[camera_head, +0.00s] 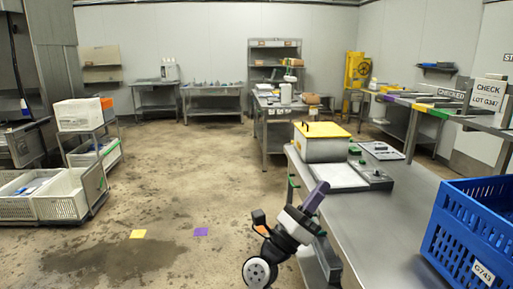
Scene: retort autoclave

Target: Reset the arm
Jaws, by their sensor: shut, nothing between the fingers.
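My arm rises from the bottom edge in the head view, with white and dark joints. My gripper (319,188) appears to be the narrow purple end of the arm, pointing up and to the right. It is shut and holds nothing. It is in front of the left edge of the steel table (405,232); its exact distance from the table cannot be told. The fingertips are small and their details are hard to make out.
A yellow-lidded box (322,148), a flat device (376,179) and a blue crate (468,235) stand on the steel table. White crates (62,208) are at the left. Yellow (138,234) and purple (201,232) floor markers lie on open, stained floor.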

